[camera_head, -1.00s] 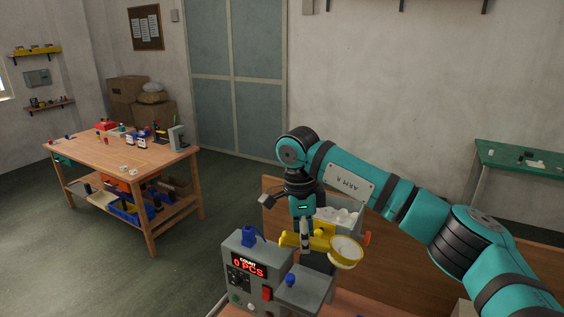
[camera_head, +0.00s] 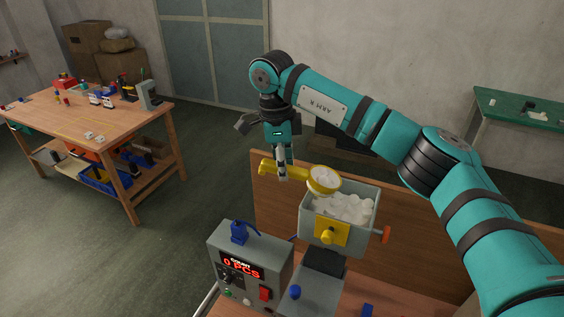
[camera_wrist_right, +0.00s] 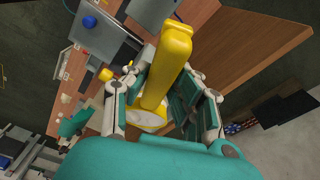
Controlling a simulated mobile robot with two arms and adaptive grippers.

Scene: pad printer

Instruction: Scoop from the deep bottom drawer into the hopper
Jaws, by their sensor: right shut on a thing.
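My right gripper (camera_head: 283,172) is shut on the handle of a yellow scoop (camera_head: 268,167). The scoop's round bowl (camera_head: 323,180) points right and holds white pieces. It hangs at the upper left rim of the hopper (camera_head: 312,228) in the head view; whether it touches the rim I cannot tell. The hopper is a grey open box with a yellow front plate, and white pieces lie inside it. In the right wrist view the yellow scoop (camera_wrist_right: 166,65) runs between the fingers, its bowl partly hidden. The deep bottom drawer is not identifiable. My left gripper is not in view.
A grey counter box (camera_head: 225,247) reading "0 PCS" stands left of the hopper. A wooden panel (camera_head: 268,210) rises behind them. A cluttered wooden workbench (camera_head: 120,125) stands at the left, and a green table (camera_head: 500,105) at the far right. Open floor lies between.

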